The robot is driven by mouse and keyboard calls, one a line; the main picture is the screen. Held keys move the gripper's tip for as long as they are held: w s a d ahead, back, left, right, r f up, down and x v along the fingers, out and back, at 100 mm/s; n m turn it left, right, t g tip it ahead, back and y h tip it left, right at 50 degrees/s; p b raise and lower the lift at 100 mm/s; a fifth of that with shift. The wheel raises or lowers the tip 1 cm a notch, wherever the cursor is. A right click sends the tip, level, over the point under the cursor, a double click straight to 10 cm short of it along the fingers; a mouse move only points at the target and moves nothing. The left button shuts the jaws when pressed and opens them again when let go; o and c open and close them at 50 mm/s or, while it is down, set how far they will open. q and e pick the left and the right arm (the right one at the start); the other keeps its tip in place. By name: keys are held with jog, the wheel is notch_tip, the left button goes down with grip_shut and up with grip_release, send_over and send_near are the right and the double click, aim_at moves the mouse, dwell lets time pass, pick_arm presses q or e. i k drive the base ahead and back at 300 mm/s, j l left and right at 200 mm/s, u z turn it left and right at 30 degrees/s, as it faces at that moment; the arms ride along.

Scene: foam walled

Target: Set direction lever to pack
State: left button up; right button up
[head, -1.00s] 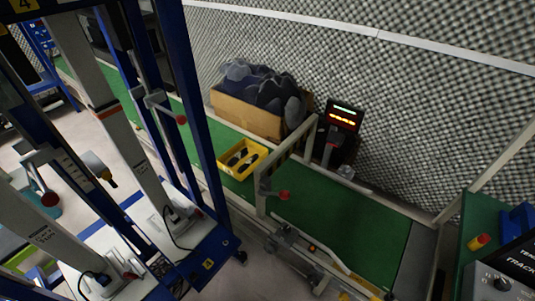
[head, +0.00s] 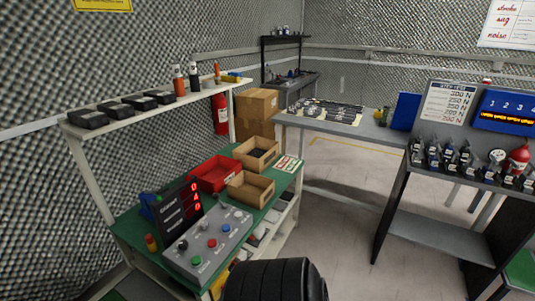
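A grey control box (head: 208,262) sits on the green-topped bench (head: 130,234) at lower left. Its sloped face carries a green button (head: 195,260), a red button (head: 212,243), a blue button (head: 226,229) and a dark knob (head: 183,245). Small fittings show at its far end, too small to tell whether one is a direction lever. No lever marked pack can be made out. A black display (head: 178,215) with red digits stands behind the box. Neither of my grippers is in view.
A red bin (head: 215,174) and open cardboard boxes (head: 250,187) stand farther along the bench. A shelf (head: 150,105) runs above it. A black ribbed object (head: 274,281) is at bottom centre. Grey floor (head: 345,215) is clear between bench and right-hand table (head: 440,235).

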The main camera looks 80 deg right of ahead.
aim_at(216, 196)
jog(key=z, duration=2.1)
jog(key=l+u, duration=0.15)
jog(key=u, duration=0.35)
jog(key=k+l+u, duration=0.1)
jog(key=u, duration=0.35)
jog(key=k+l+u, duration=0.1)
jog(key=u, duration=0.4)
jog(key=k+j, duration=0.05)
